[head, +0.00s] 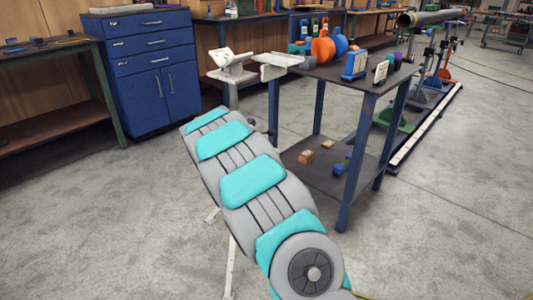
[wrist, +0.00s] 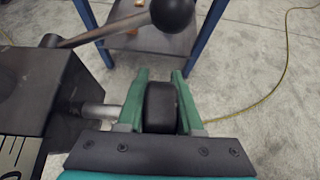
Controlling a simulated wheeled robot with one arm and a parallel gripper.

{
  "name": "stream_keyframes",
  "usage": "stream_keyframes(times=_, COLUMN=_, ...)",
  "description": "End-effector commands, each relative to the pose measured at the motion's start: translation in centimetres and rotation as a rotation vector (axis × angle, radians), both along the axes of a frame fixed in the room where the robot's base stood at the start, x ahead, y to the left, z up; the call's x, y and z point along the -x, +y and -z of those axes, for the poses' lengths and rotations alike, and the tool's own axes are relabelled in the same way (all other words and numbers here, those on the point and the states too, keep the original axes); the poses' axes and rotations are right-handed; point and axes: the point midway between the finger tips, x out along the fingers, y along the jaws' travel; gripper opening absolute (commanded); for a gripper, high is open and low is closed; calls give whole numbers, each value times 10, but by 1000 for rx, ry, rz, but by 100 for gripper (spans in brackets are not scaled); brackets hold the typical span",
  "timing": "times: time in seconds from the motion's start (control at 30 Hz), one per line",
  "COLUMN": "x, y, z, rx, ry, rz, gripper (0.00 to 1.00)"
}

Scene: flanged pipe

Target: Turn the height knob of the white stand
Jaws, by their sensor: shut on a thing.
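The white stand's V-shaped top (head: 232,66) rises behind my arm in the head view. Its white legs (head: 231,262) show below the arm, and my arm hides most of its middle. In the wrist view, the round black knob (wrist: 162,106) sits on a short metal shaft (wrist: 98,111) that comes out of a dark grey housing (wrist: 35,88). My gripper (wrist: 159,76) has its green fingers on either side of the knob and is shut on it. The head view does not show the gripper; my arm covers it.
A lever with a black ball end (wrist: 173,14) reaches just beyond my fingertips. A blue-legged table (head: 345,80) with coloured parts stands close on the right. A blue cabinet (head: 150,62) is at the back left. Open concrete floor (head: 95,220) lies to the left.

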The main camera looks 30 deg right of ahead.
Motion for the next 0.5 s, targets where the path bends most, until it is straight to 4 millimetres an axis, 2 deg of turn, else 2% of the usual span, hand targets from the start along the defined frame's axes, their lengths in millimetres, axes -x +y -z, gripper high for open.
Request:
stream_keyframes(times=0.07, x=0, y=0, z=0, rx=1, ry=0, rz=0, gripper=0)
stream_keyframes(times=0.1, x=0, y=0, z=0, rx=1, ry=0, rz=0, gripper=37)
stream_keyframes(times=0.33, x=0, y=0, z=0, rx=1, ry=0, rz=0, gripper=63)
stream_keyframes(times=0.5, x=0, y=0, z=0, rx=1, ry=0, rz=0, gripper=65)
